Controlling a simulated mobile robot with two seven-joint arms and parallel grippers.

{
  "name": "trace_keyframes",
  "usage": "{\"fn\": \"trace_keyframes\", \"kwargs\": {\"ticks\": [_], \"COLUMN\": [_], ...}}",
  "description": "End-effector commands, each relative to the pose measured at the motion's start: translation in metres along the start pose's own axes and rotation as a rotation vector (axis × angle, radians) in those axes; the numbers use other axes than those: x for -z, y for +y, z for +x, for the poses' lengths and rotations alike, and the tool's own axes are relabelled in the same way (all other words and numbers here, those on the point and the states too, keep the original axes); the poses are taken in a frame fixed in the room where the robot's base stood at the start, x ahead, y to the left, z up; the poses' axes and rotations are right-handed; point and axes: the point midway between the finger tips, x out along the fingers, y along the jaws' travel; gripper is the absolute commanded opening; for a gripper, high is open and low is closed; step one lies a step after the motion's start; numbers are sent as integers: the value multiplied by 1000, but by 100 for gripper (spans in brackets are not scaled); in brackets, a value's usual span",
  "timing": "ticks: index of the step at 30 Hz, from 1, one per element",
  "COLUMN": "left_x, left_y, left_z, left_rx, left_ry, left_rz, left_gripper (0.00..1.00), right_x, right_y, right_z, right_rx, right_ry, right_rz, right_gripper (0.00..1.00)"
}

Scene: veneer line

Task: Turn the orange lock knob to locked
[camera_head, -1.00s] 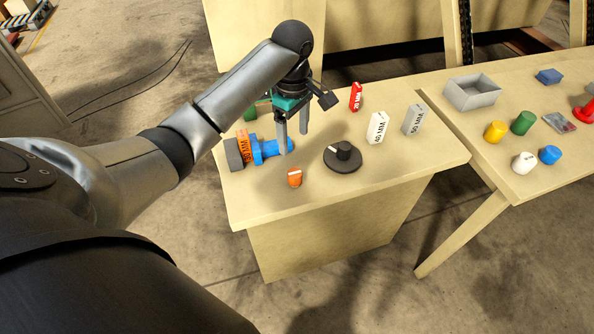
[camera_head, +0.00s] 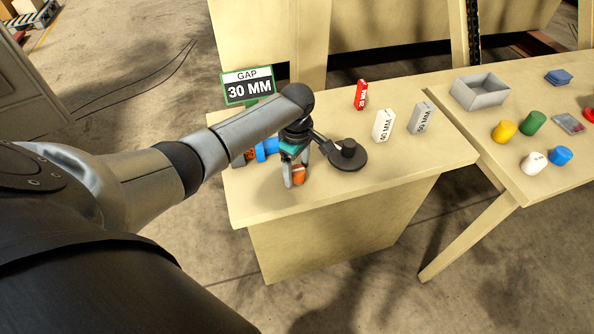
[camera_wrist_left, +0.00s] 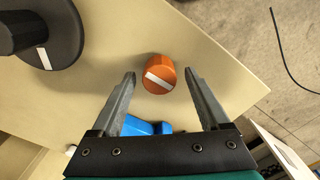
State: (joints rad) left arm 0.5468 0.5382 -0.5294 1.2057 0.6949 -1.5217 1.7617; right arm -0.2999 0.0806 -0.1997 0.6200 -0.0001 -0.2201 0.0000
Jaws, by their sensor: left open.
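The orange lock knob (camera_head: 298,173) stands on the table near its front left edge, partly hidden by my left gripper in the head view. In the left wrist view the orange knob (camera_wrist_left: 158,75) has a white stripe across its top, slanting down to the right. My left gripper (camera_head: 294,178) is over the knob with its fingers pointing down. In the left wrist view the open fingers (camera_wrist_left: 160,76) lie to either side of the knob, with a gap on both sides. My right gripper is not in view.
A black dial (camera_head: 347,155) with a white mark stands close to the right. A blue clamp (camera_head: 266,148) is behind my gripper. A sign (camera_head: 248,87) reads GAP 30 MM. Red (camera_head: 361,94), white (camera_head: 383,125) and grey (camera_head: 421,117) blocks stand farther right. The table's front right is clear.

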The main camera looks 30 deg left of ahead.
Motion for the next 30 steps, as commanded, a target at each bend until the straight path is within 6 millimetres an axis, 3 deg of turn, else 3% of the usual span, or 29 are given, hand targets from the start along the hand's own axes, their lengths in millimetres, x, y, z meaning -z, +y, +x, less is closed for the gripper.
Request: {"fn": "trace_keyframes", "kwargs": {"ticks": [11, 30], "left_x": [0, 0], "left_y": [0, 0], "left_z": [5, 5], "left_rx": [0, 0], "left_ry": [0, 0], "left_rz": [1, 0], "left_gripper": [78, 6], "right_x": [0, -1], "right_y": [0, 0], "right_z": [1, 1], "right_rx": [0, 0], "right_ry": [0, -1], "right_rz": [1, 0], "right_gripper": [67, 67]}}
